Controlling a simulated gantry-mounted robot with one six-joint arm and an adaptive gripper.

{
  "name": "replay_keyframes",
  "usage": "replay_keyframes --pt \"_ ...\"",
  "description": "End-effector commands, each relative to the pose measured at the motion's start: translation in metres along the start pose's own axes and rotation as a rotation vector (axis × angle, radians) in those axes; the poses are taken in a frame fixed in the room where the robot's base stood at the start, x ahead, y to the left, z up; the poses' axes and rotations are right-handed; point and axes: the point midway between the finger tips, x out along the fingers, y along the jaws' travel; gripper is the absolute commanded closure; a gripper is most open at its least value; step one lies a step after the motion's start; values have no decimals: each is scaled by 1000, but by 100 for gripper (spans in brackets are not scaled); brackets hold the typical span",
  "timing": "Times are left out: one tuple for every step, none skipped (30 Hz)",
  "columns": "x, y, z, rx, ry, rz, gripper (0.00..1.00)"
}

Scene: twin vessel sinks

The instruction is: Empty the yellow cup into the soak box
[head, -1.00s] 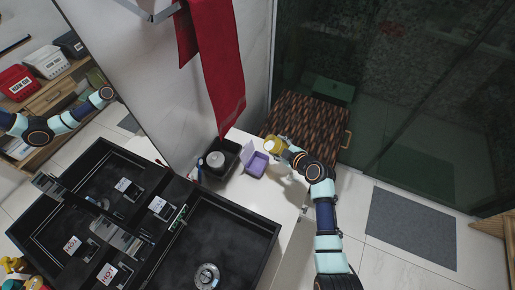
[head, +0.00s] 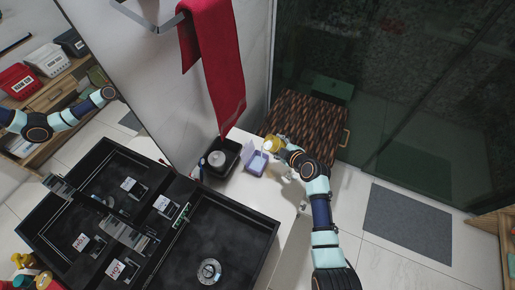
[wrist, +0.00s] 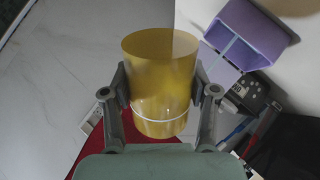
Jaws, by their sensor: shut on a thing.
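The yellow cup (head: 275,141) is held near the back right end of the white counter. Its pale round mouth shows on the left side in the head view, so it looks tilted toward the soak box. My gripper (head: 282,147) is shut around the cup's sides. In the wrist view my gripper's (wrist: 162,95) fingers press on both sides of the cup (wrist: 160,75). The purple soak box (head: 256,166) stands on the counter just left of and below the cup, with its lavender lid up. It also shows at upper right in the wrist view (wrist: 240,30). The cup's contents are hidden.
A black bin (head: 220,158) with a grey round item stands left of the soak box. Black twin sinks (head: 225,215) fill the counter's front. A red towel (head: 212,60) hangs above. A woven hamper (head: 305,120) stands behind the cup.

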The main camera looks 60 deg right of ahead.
Motion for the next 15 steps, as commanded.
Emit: replay_keyframes --pt "-1 2 -2 -4 -3 0 82" --pt "-1 2 -2 -7 -5 1 82" --pt "-1 2 -2 -10 -7 1 82" --pt "-1 2 -2 -12 -9 1 82" --pt "-1 2 -2 -15 -11 1 82" --pt "-1 2 -2 -18 -14 1 82" --pt "-2 2 -2 -21 -16 1 82" --pt "-2 3 -2 -24 -19 1 82" --pt "-2 3 -2 -28 -21 0 82" --pt "-2 3 -2 -30 -23 0 82" --pt "-2 3 -2 -32 -25 0 82" --pt "-2 3 -3 -36 -28 0 82" --pt "-2 3 -3 -38 -29 -1 82" --pt "-2 3 -3 -41 -31 -1 82" --pt "-2 4 -3 -44 -34 -1 82"
